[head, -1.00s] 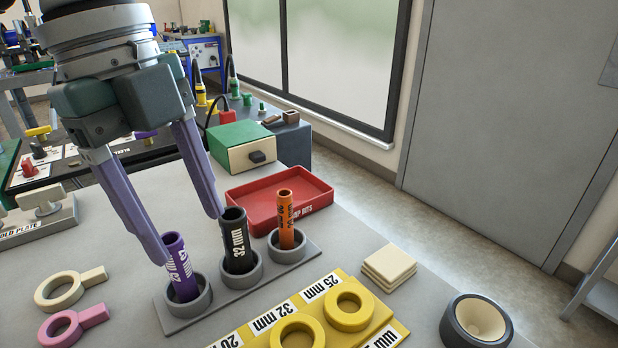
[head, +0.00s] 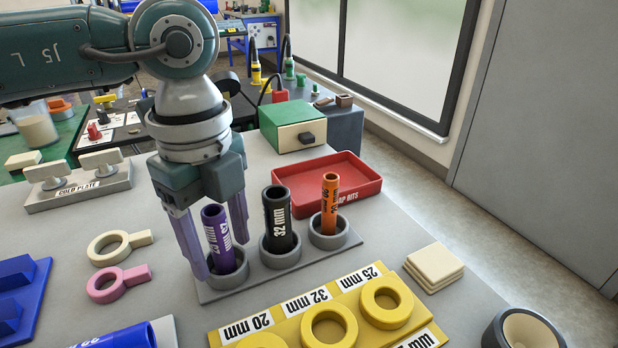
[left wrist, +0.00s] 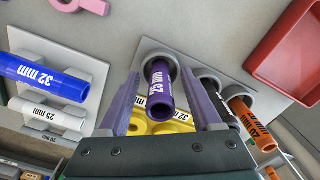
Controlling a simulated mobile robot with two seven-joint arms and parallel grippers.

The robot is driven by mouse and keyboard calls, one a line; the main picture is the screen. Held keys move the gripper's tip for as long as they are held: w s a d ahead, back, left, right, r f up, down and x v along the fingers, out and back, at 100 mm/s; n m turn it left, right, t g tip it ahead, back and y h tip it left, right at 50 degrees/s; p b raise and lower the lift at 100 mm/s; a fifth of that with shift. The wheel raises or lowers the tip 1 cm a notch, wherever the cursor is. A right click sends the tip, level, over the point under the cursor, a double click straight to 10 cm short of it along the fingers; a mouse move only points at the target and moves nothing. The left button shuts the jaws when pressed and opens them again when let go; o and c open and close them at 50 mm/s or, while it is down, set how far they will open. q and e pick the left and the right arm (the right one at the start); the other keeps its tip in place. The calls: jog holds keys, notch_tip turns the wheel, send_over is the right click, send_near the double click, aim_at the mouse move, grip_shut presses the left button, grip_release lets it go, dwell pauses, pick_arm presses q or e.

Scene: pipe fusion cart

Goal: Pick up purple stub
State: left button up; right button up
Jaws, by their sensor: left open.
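The purple stub (head: 216,236) stands slightly tilted in the leftmost grey cup of a three-cup holder (head: 212,296). My left gripper (head: 222,248) points down around it, open, with one purple finger on each side of the stub. In the left wrist view the purple stub (left wrist: 159,88) shows between the two spread fingers, with a gap to each. The black 32 mm stub (head: 279,222) stands in the middle cup, close to the right finger. The orange stub (head: 330,200) stands in the right cup. My right gripper is not in view.
A red tray (head: 327,184) lies behind the holder. A yellow plate (head: 370,282) with rings lies in front. Cream (head: 107,250) and pink (head: 108,290) ringed tools lie to the left. A blue pipe (left wrist: 45,76) lies on a rack in the left wrist view.

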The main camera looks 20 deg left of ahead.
pick_arm(q)
jog(key=shift+c, duration=0.3)
grip_shut()
dwell(0.6)
